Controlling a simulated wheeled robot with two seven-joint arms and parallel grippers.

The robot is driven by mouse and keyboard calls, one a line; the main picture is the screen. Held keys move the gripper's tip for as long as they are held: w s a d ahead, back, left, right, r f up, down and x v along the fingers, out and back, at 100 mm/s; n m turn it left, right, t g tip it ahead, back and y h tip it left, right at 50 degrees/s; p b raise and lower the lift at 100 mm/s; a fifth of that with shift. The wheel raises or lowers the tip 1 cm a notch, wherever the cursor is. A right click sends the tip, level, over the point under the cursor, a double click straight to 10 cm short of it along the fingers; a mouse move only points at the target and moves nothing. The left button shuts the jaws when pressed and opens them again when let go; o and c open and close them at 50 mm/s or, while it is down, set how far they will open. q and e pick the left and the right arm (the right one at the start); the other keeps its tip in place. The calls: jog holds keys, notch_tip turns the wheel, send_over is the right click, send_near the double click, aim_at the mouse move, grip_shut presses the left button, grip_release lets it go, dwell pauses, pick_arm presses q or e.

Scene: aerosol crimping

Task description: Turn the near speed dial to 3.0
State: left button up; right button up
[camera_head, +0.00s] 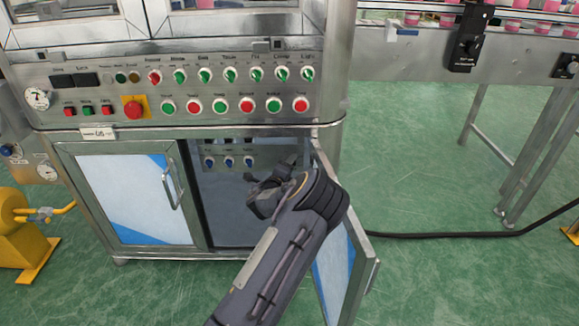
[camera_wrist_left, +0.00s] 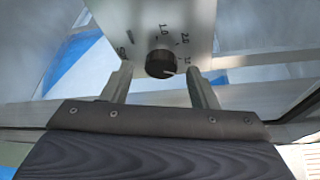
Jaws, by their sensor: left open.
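A black round speed dial (camera_wrist_left: 161,64) shows in the left wrist view on a pale panel, with printed marks including 1.0 and 2.0 around it. A faint light line shows at its lower right edge; which number it points to is not clear. My left gripper (camera_wrist_left: 160,82) is open, with one finger on each side of the dial in the picture. Contact cannot be told. In the head view my left gripper (camera_head: 256,183) reaches into the open cabinet bay. I cannot make out the dial there. My right gripper is not in view.
The open cabinet door (camera_head: 345,262) stands right beside my left arm. The closed door (camera_head: 135,200) is to the left. Small blue-tipped switches (camera_head: 228,162) sit inside the bay. Button rows (camera_head: 220,105) are above. A conveyor (camera_head: 420,45) stands at the right; green floor lies between.

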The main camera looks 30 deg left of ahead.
pick_arm(q)
jog(key=p+v, duration=0.1)
jog(key=v, duration=0.6)
dwell(0.3)
jog(key=s+a+r+n+g+y, duration=0.25)
jog(key=s+n+g, duration=0.5)
jog(key=n, duration=0.65)
jog(key=s+d+r+n+g+h, duration=0.25)
jog(key=s+d+r+h, duration=0.25)
jog(key=s+d, duration=0.8)
jog(key=s+d+r+n+g+h, duration=0.1)
jog(key=s+d+r+n+h, duration=0.35)
jog(key=s+d, duration=0.9)
jog(key=s+a+r+p, duration=0.1)
jog(key=s+r+p, duration=0.1)
jog(key=r+p, duration=1.4)
jog(key=s+a+r+p, duration=0.2)
jog(key=r+p, duration=1.4)
jog(key=p, duration=0.1)
jog(key=shift+a+r, duration=0.3)
